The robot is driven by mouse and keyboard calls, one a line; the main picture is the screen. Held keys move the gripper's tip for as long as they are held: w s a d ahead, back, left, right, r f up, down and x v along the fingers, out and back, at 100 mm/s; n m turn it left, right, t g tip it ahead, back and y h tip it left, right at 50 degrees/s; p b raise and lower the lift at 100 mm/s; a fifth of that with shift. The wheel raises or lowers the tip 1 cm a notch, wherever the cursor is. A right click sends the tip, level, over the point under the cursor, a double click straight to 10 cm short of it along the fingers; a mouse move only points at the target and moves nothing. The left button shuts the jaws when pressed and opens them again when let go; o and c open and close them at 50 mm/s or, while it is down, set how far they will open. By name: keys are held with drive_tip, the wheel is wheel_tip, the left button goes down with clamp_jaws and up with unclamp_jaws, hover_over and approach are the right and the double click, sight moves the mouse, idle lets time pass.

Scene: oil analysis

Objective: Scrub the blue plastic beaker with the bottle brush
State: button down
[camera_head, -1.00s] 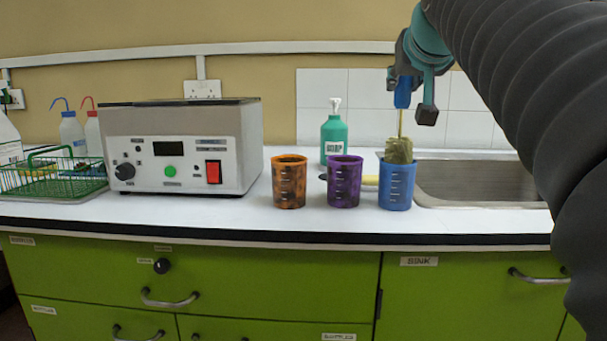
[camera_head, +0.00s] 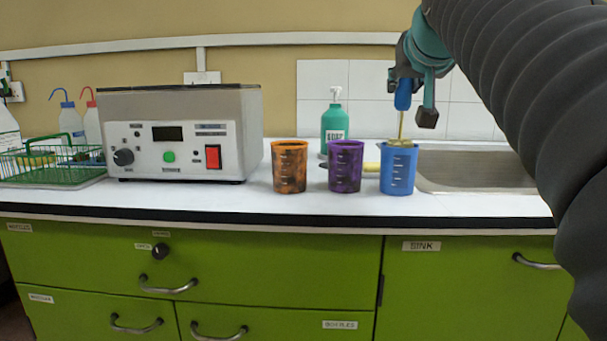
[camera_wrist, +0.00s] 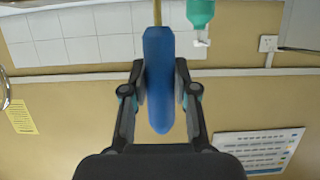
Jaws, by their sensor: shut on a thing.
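The blue plastic beaker (camera_head: 398,172) stands upright on the counter, right of the purple beaker and by the sink. My gripper (camera_head: 409,97) is above it, shut on the blue handle of the bottle brush (camera_head: 403,94). The handle also shows between my fingers in the wrist view (camera_wrist: 158,80). The brush's thin shaft points down into the blue beaker. The bristles are mostly hidden inside it, with only a little showing at the rim.
A stained purple beaker (camera_head: 345,167) and a stained orange beaker (camera_head: 289,167) stand to the left. A green soap bottle (camera_head: 334,122) is behind them. The sink basin (camera_head: 470,170) is to the right. A grey control box (camera_head: 180,135) and a green wire basket (camera_head: 50,165) stand further left.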

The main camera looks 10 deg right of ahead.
drive_tip(key=shift+r, duration=0.1)
wheel_tip(320, 180, up, 11)
drive_tip(key=p, duration=0.9)
drive_tip(key=shift+f+p, duration=0.2)
drive_tip(key=shift+p, duration=0.1)
drive_tip(key=shift+r, duration=0.95)
